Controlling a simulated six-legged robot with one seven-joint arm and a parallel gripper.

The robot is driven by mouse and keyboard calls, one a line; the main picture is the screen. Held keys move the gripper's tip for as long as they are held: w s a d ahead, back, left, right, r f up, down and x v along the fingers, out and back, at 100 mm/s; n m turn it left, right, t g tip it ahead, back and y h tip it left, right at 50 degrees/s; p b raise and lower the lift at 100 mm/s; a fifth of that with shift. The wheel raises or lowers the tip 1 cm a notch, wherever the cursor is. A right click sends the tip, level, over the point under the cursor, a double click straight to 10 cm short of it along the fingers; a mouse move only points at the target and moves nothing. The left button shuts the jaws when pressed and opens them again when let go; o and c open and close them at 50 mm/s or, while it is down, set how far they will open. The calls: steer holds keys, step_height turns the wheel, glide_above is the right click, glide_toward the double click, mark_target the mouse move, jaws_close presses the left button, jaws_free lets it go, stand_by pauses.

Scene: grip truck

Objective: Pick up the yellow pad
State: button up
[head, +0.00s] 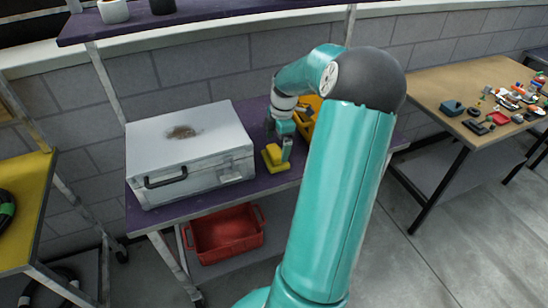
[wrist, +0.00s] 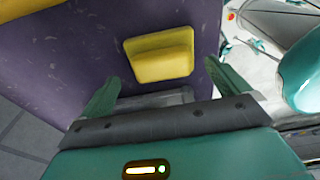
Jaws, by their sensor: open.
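The yellow pad (head: 272,159) lies on the purple tabletop near its front edge, right of the silver case. In the wrist view the pad (wrist: 160,62) shows as a yellow block with a raised flat top, upper middle. My gripper (wrist: 161,74) is open, its two green fingers apart on the left and right below the pad in that view. Nothing is between the fingertips except the view of the pad's near edge. In the head view my gripper (head: 284,148) is right at the pad and partly hides it. I cannot tell whether the fingers touch it.
The silver case (head: 185,145) stands on the purple table (head: 215,201) to the left. A yellow bin (head: 305,112) is behind my arm. A red crate (head: 226,236) sits on the lower shelf. A wooden table (head: 440,88) with small parts is at the right.

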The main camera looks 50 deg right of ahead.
mark_target(276, 151)
steer(key=f, duration=0.4)
steer(key=shift+w+a+f, duration=0.1)
steer(key=shift+a+f, duration=0.3)
steer(key=c, duration=0.7)
steer(key=shift+r, duration=0.15)
